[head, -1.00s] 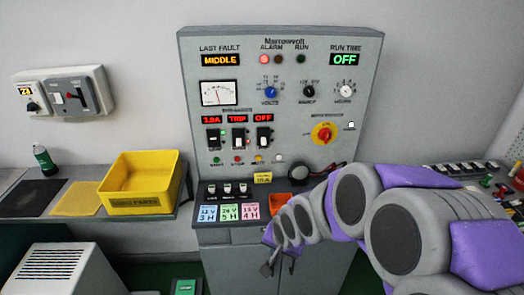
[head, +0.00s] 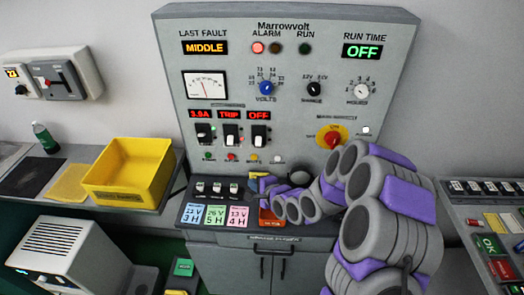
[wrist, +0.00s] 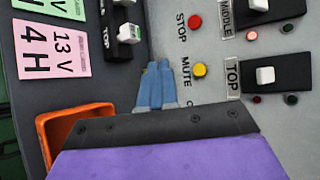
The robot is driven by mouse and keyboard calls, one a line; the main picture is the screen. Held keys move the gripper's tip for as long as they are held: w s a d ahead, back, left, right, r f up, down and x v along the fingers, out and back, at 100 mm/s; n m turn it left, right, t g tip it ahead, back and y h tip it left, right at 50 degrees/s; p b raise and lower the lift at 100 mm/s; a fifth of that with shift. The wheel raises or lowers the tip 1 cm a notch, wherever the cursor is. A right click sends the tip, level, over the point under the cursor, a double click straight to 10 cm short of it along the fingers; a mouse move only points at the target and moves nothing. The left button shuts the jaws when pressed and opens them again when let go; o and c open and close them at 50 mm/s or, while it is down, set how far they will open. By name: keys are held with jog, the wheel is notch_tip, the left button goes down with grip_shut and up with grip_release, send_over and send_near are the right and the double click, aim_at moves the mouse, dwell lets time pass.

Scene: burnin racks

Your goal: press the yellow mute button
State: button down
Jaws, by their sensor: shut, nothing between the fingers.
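The yellow mute button (head: 254,158) is a small round button in the row low on the grey cabinet panel (head: 310,75). In the wrist view the yellow button (wrist: 199,70) sits beside the label MUTE, next to the red stop button (wrist: 195,21). My gripper (head: 256,182) is below the button, over the cabinet's dark ledge. In the wrist view my gripper (wrist: 157,70) has its blue fingertips together and empty, to the left of the yellow button and apart from it in the picture. The depth gap is hard to judge.
An orange bin (wrist: 75,130) is close beside my gripper. Coloured cards (head: 214,215) and small switches (head: 216,188) are on the ledge at left. Toggle switches (head: 231,135) stick out above the button row. A yellow parts bin (head: 128,172) stands on the left bench.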

aim_at(254, 157)
jog(key=w+p, duration=0.4)
jog(key=w, duration=0.5)
jog(key=shift+d+p, duration=0.15)
jog(key=shift+p, duration=0.25)
dwell(0.4)
dwell(0.9)
